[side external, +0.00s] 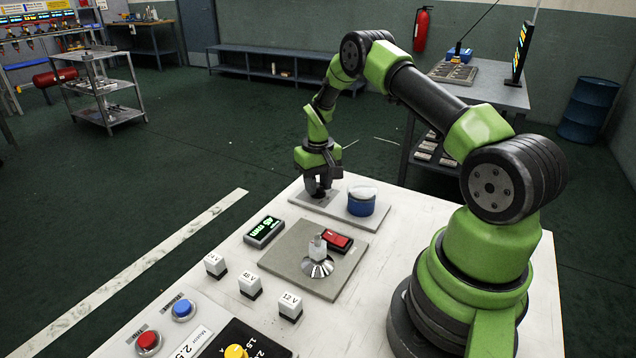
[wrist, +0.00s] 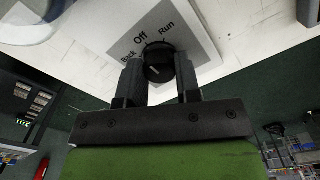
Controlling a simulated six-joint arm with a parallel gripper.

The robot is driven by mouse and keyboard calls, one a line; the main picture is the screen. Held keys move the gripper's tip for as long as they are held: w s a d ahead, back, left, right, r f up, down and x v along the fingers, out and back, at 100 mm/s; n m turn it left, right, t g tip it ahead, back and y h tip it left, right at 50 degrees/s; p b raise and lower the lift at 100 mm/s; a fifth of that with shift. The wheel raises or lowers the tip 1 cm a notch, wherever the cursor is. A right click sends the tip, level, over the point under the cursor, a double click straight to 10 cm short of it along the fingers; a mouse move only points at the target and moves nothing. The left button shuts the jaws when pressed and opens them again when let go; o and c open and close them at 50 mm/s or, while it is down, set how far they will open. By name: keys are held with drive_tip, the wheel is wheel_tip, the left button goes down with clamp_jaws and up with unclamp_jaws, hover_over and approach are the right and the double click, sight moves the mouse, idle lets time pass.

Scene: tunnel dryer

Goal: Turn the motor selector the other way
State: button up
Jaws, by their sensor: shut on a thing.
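The motor selector is a round black knob (wrist: 158,58) on a pale plate (wrist: 190,30) with the printed words Back, Off and Run. My gripper (wrist: 158,72) has one finger on each side of the knob and is shut on it. A short pale mark shows on the knob, but I cannot tell for sure which word it points to. In the side view my gripper (side external: 318,190) points down at the grey plate (side external: 345,217) at the bench's far end. There the knob is mostly hidden by the fingers.
Nearer on the white bench (side external: 400,262) are a green-lit display (side external: 264,232), a red rocker switch (side external: 338,242), a metal cone-based lever (side external: 317,263) and several voltage blocks (side external: 250,285).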

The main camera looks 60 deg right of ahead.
sight(318, 185)
drive_tip(key=m, duration=0.5)
drive_tip(key=shift+m, duration=2.3)
drive_tip(key=o, duration=0.9)
wheel_tip(318, 185, up, 10)
